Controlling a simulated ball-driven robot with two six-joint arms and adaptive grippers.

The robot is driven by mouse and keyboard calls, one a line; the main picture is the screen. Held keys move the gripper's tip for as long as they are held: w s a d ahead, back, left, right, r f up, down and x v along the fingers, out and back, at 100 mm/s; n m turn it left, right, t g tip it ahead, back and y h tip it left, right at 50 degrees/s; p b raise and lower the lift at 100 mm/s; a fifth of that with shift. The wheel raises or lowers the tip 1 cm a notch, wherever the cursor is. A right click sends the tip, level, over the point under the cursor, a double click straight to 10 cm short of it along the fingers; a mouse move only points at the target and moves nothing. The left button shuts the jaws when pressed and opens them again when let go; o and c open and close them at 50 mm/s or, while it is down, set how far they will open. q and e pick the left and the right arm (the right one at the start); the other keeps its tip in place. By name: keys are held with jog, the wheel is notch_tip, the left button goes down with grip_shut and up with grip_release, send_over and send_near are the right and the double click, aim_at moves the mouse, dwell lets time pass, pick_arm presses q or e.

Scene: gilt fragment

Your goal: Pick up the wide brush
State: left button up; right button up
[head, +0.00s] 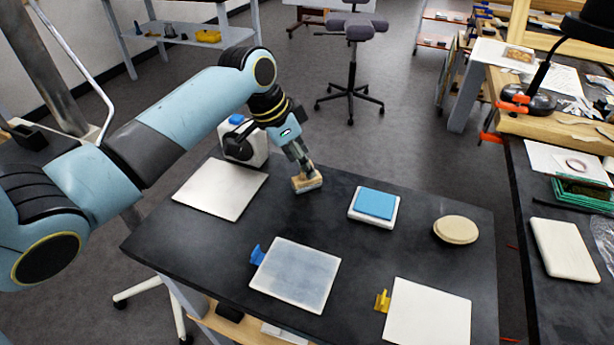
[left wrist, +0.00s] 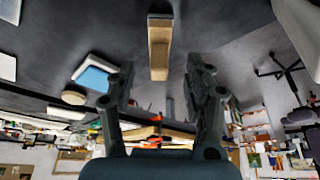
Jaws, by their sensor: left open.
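The wide brush (head: 307,183) is a pale wooden piece near the far edge of the dark table. In the left wrist view the brush (left wrist: 160,50) shows as a tan bar with a darker end at the top of the picture. My left gripper (head: 302,163) is right above it in the head view, partly overlapping it. In the left wrist view the fingers of my left gripper (left wrist: 161,68) are spread, with the near end of the brush showing in the gap between them. Whether a finger touches the brush cannot be told. My right gripper is in neither view.
A white jug with a blue cap (head: 243,140) and a white panel (head: 220,189) are left of the brush. A blue block on a white tray (head: 355,217) and a round tan disc (head: 456,230) are to its right. A greyish panel (head: 295,274) lies nearer.

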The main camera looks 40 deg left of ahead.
aim_at(300, 184)
pick_arm(q)
jog(key=x, duration=0.3)
jog(key=shift+f, duration=0.15)
grip_shut()
